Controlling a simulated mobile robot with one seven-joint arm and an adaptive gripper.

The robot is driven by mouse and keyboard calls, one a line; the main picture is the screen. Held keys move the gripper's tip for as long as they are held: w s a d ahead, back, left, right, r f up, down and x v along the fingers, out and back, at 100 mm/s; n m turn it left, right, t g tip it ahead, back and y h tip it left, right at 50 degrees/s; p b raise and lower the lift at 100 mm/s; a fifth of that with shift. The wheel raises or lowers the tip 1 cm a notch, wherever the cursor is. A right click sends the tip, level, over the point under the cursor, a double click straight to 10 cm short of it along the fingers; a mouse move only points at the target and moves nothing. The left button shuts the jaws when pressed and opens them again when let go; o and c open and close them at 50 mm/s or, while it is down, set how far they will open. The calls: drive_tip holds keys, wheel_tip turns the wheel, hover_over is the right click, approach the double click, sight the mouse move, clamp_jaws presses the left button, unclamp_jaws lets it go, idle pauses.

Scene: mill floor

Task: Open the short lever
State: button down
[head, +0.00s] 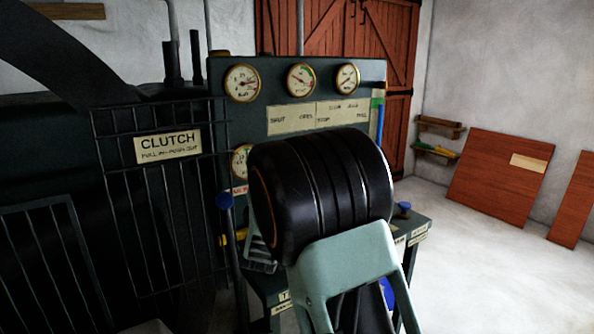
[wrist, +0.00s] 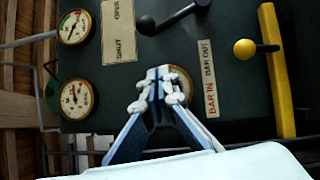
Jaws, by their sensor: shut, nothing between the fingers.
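In the wrist view, which is turned on its side, a short black lever (wrist: 175,18) with a round black knob sticks out from the dark green panel at the top. It lies beside a plate marked SHUT and OPEN (wrist: 118,30). My gripper (wrist: 165,75) is shut and empty, below the lever in that picture and apart from it. A round brass-rimmed fitting is partly hidden behind the fingertips. In the head view my arm hides the gripper and the lever; a SHUT and OPEN plate (head: 291,119) shows on the panel (head: 225,125).
A yellow bar with a yellow knob (wrist: 244,49) stands right of the BAR IN / BAR OUT label (wrist: 208,78). Gauges (wrist: 75,98) line the panel. Open floor (head: 480,260) lies right.

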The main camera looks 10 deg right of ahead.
drive_tip(key=shift+w+d+r+n, duration=0.15)
drive_tip(key=shift+w+r+n, duration=0.15)
drive_tip(key=d+r+x, duration=0.1)
drive_tip(key=d+x, duration=0.2)
drive_tip(key=x, duration=0.9)
drive_tip(key=shift+w+r, duration=0.1)
drive_tip(key=shift+r, duration=0.05)
idle(0.4)
